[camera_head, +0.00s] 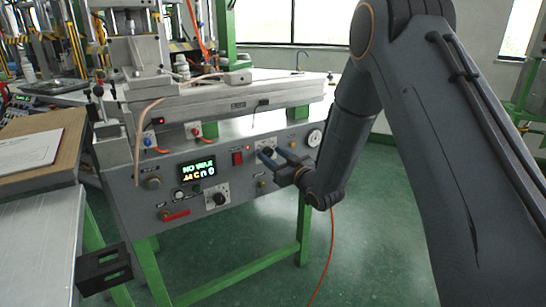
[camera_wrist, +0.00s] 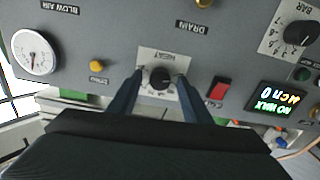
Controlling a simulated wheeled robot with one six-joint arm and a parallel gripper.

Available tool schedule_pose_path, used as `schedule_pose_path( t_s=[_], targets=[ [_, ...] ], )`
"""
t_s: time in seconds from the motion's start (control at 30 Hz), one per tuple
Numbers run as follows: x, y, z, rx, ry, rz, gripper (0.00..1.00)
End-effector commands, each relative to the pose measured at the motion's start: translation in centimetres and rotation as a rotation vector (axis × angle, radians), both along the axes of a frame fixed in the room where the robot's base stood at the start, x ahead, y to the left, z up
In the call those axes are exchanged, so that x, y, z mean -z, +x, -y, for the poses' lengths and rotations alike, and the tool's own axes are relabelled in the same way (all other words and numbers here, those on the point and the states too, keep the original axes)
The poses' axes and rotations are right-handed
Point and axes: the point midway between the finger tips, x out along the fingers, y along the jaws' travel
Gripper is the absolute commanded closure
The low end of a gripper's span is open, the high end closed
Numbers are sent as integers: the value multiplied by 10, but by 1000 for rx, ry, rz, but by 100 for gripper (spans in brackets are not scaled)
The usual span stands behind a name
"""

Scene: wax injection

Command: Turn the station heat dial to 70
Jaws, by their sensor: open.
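The heat dial (camera_wrist: 160,78) is a black round knob on a pale plate marked HEAT in the wrist view, where the panel appears upside down. My gripper (camera_wrist: 159,76) is open, with one blue-grey finger on each side of the knob. Small gaps seem to show between fingers and knob; I cannot tell contact or depth. The dial's scale is too small and partly covered to read. In the head view the dial (camera_head: 266,151) sits on the grey station front, with my gripper (camera_head: 268,157) reaching it from the right.
A lit display (camera_head: 197,169) reads NO WAX, with a second line unclear. A red switch (camera_head: 237,158) is left of the dial. A BAR dial (camera_head: 217,199) is below left, a white gauge (camera_head: 314,138) to the right. A black bracket-like part (camera_head: 104,268) stands at lower left.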

Motion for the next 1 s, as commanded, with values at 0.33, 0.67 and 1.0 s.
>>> schedule_pose_path(
  t_s=[0.33, 0.67, 1.0],
  targets=[
    [0, 0, 0, 0, 0, 0, 74],
    [0, 0, 0, 1, 8, -7, 96],
    [0, 0, 0, 1, 131, -94, 96]
  ],
)
